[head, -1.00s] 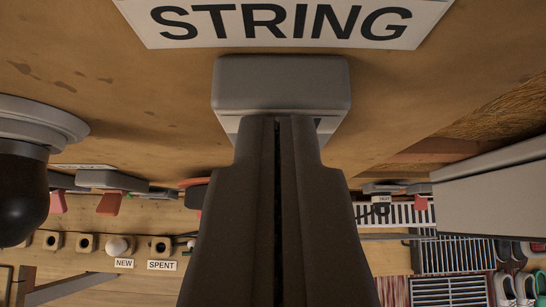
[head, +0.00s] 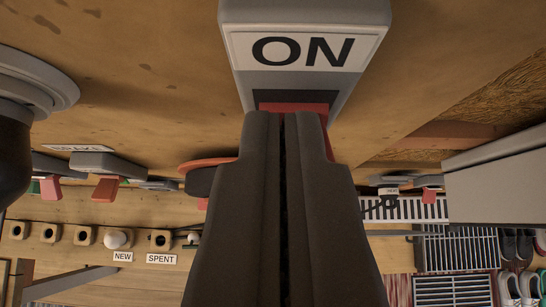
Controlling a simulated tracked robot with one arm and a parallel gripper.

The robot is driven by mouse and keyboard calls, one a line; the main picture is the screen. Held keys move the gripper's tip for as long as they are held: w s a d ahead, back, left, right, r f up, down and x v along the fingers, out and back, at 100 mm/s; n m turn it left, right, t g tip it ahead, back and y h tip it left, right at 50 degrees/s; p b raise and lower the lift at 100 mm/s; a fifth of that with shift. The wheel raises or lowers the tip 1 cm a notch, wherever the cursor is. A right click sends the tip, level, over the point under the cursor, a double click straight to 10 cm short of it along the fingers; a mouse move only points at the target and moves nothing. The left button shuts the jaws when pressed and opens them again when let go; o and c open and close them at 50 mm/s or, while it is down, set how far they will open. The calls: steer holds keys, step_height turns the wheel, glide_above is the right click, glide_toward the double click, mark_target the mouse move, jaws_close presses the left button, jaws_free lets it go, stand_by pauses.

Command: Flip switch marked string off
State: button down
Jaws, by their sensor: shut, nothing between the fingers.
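The string switch is a grey box (head: 230,75) on the wooden wall at the top of the head view. It bears a white label reading ON. Its red lever (head: 294,108) shows below the label in a dark slot, partly hidden by my fingers. My gripper (head: 284,116) is shut and empty, its dark fingertips pointing up at the red lever and overlapping it in the picture. I cannot tell whether they touch. The STRING sign is out of view.
Other grey switches with red levers (head: 106,188) stand at left, near a round grey fixture (head: 40,85). A red-rimmed dark object (head: 200,175) sits left of my fingers. Sockets marked NEW and SPENT (head: 161,259) are lower left. A grey box (head: 495,180) juts in at right.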

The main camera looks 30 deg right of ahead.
steer(key=shift+d+f, duration=0.15)
steer(key=shift+d, duration=0.15)
steer(key=shift+s+a+f+b, duration=0.1)
steer(key=shift+a+b, duration=0.05)
steer(key=shift+b, duration=0.65)
steer(key=shift+s+f+t+h+b, duration=0.1)
steer(key=shift+t+h+b, duration=0.3)
steer(key=shift+b, duration=0.85)
